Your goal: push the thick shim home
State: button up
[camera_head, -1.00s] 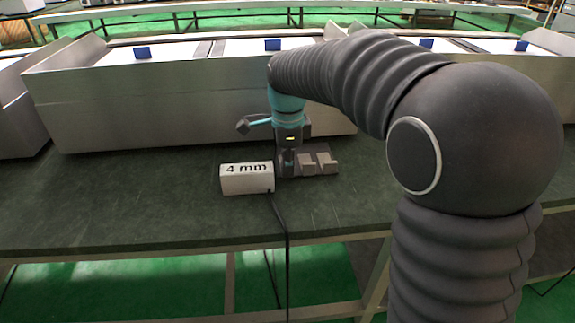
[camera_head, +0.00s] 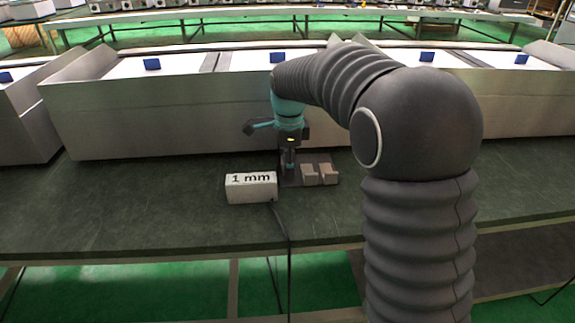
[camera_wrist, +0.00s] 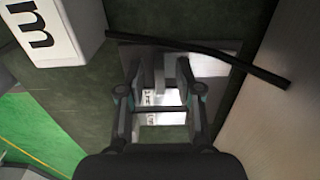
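My gripper (camera_head: 289,172) points down at a dark fixture plate (camera_head: 293,182) on the bench. In the wrist view my gripper (camera_wrist: 161,75) has its two fingers apart, with a grey upright piece (camera_wrist: 168,72) showing between them; I cannot tell if they touch it. A bright patch with small dark lettering (camera_wrist: 150,97) lies below and between the fingers. Two light grey blocks (camera_head: 310,178) and (camera_head: 328,175) stand on the fixture to the right of my gripper. I cannot make out which piece is the thick shim; my gripper hides part of the fixture.
A white display box (camera_head: 251,190) reading "1 mm" stands just left of the fixture. A black cable (camera_wrist: 200,55) crosses near the fingers in the wrist view. A large grey bin (camera_head: 170,120) stands behind. The green bench top (camera_head: 130,215) is clear at left.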

notch_tip(320, 180, up, 12)
dwell(0.7)
